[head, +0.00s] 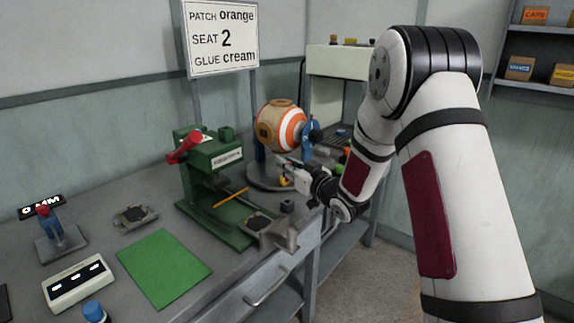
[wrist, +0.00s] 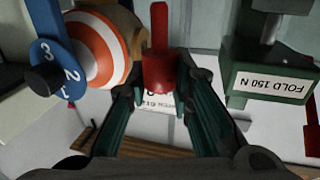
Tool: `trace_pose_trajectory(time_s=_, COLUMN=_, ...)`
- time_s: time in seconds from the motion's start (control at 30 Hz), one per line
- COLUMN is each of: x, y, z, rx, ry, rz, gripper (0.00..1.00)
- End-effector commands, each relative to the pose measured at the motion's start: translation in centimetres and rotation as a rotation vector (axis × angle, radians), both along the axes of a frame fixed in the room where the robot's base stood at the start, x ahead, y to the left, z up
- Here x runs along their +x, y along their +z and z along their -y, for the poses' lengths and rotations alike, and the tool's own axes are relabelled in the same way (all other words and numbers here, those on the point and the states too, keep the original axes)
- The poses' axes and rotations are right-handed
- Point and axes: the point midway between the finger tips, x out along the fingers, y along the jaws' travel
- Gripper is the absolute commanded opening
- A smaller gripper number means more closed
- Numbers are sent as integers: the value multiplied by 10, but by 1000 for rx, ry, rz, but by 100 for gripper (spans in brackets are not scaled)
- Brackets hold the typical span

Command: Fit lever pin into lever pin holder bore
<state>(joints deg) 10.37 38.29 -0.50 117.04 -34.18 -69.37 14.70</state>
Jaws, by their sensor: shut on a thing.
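My gripper (wrist: 160,92) is shut on a red pin with a thick collar (wrist: 158,62), which I take for the lever pin. The pin stands up between the fingertips in the wrist view. In the head view my gripper (head: 285,166) is just right of the green press (head: 215,180), and the pin cannot be made out there. A small dark block (head: 287,206) on the bench's right edge may be the lever pin holder; its bore cannot be made out. The press has a red lever (head: 185,147) and also shows at right in the wrist view (wrist: 262,72).
An orange-and-white striped ball (head: 281,126) sits in a blue-armed stand behind my gripper, close at left in the wrist view (wrist: 95,48). A grey vise-like fixture (head: 275,232) stands at the bench's front edge. A green mat (head: 163,268) lies clear at the front.

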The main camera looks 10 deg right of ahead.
Motion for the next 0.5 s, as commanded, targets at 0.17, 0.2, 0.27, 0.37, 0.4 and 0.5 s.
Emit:
trace_pose_trajectory(time_s=0.17, x=1, y=-15, z=0, rx=0, ry=-1, rz=-1, gripper=0)
trace_pose_trajectory(time_s=0.2, x=1, y=-18, z=0, rx=0, ry=-1, rz=-1, gripper=0)
trace_pose_trajectory(time_s=0.27, x=1, y=-24, z=0, rx=0, ry=-1, rz=0, gripper=0)
trace_pose_trajectory(time_s=0.37, x=1, y=-33, z=0, rx=1, ry=-1, rz=-1, gripper=0)
trace_pose_trajectory(time_s=0.4, x=1, y=-37, z=0, rx=1, ry=-1, rz=-1, gripper=0)
trace_pose_trajectory(time_s=0.5, x=1, y=-45, z=1, rx=1, ry=-1, rz=-1, gripper=0)
